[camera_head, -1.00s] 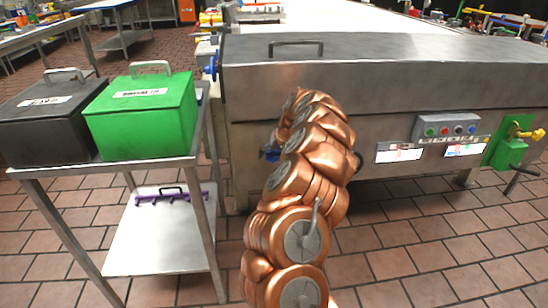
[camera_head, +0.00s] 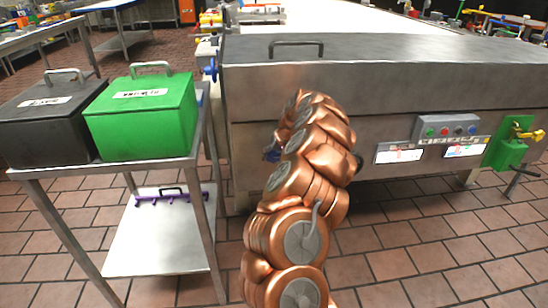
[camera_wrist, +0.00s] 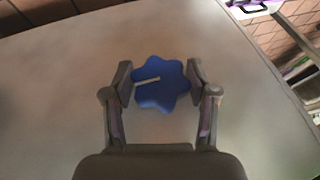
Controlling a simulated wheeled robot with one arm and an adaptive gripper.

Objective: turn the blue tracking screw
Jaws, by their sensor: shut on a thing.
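The blue tracking screw (camera_wrist: 163,94) is a star-shaped knob with a pale line on its face, against the grey metal side of the machine in the wrist view. My gripper (camera_wrist: 160,78) has one finger on each side of the knob, shut on its left and right lobes. In the head view my copper-coloured arm reaches to the machine's front and hides most of this spot. A small bit of blue (camera_head: 271,155) shows at the arm's left edge. My gripper's fingers cannot be made out there.
The long steel machine (camera_head: 400,95) fills the middle and right. Another blue knob (camera_head: 211,69) is at its upper left corner. A steel cart (camera_head: 165,240) with green (camera_head: 145,115) and black (camera_head: 45,125) boxes stands close on the left. A button panel (camera_head: 447,128) is on the right.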

